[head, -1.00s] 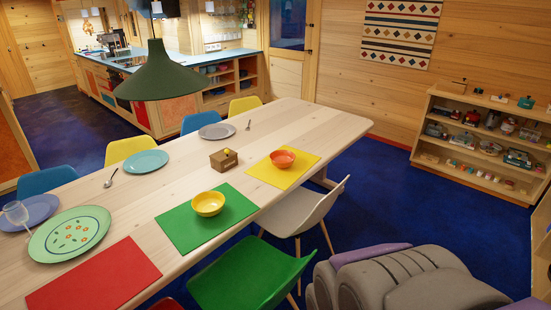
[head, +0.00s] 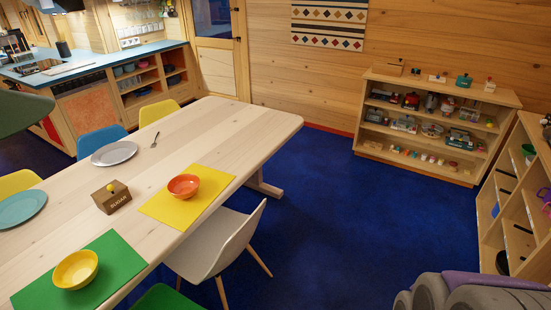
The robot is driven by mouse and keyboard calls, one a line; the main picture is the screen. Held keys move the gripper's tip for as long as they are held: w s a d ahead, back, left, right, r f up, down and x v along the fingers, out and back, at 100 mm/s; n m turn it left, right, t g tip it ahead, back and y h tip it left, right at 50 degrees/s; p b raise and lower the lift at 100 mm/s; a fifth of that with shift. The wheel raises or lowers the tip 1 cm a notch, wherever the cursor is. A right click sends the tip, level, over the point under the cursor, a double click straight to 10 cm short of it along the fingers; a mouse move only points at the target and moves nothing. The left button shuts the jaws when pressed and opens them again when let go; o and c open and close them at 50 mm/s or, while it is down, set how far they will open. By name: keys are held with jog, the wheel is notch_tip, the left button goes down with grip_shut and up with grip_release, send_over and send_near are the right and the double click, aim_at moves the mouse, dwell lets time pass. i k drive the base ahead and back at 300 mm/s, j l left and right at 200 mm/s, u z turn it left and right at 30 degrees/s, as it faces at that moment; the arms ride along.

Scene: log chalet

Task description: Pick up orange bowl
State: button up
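The orange bowl (head: 184,186) sits upright on a yellow placemat (head: 206,202) near the right end of the long wooden table (head: 235,130) in the head view. It looks empty. A yellow bowl (head: 75,270) stands on a green placemat (head: 118,262) nearer to me, to its left. My gripper is not in view.
A brown sugar box (head: 111,197) stands left of the orange bowl. A white chair (head: 220,243) stands against the table's near side. Shelves (head: 440,125) line the wall, with another shelf unit (head: 515,210) at the right. The blue floor (head: 335,225) between is clear.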

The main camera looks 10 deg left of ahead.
aim_at(184, 186)
jog(key=i+l+z, duration=0.15)
jog(key=i, duration=0.4)
jog(key=i+l+z, duration=0.2)
jog(key=i, duration=0.4)
jog(key=i+j+u, duration=0.1)
jog(key=i+u, duration=0.6)
jog(key=u, duration=0.25)
jog(key=i+l+u, duration=0.1)
jog(key=i+u, duration=0.35)
jog(key=i+l+u, duration=0.2)
jog(key=u, duration=0.25)
jog(key=i+l+u, duration=0.1)
jog(key=i+u, duration=0.25)
jog(key=i+l+u, duration=0.2)
jog(key=u, duration=0.2)
